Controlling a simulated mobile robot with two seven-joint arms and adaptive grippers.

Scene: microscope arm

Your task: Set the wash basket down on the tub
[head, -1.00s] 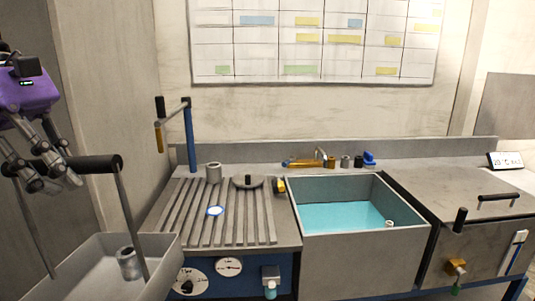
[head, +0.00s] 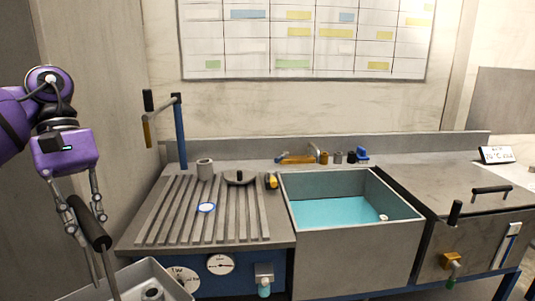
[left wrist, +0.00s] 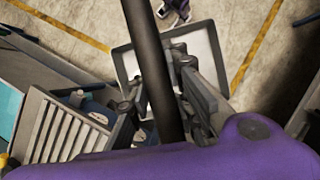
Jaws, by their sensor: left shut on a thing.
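The wash basket (head: 178,284) is a grey, open, shallow box with a black bar handle (head: 97,234) on thin uprights. It shows at the bottom left of the head view, cut off by the frame, with a small metal cylinder (head: 153,294) inside. My left gripper (head: 87,214) is shut on the handle. In the left wrist view the dark handle (left wrist: 150,50) runs between the fingers, with the basket (left wrist: 122,65) below it. The tub (head: 350,252) is a grey square basin with blue water, well right of the basket. My right gripper is not in view.
A blue post (head: 181,130) with a crank stands behind. A tap (head: 298,159) and small bottles line the tub's back edge.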

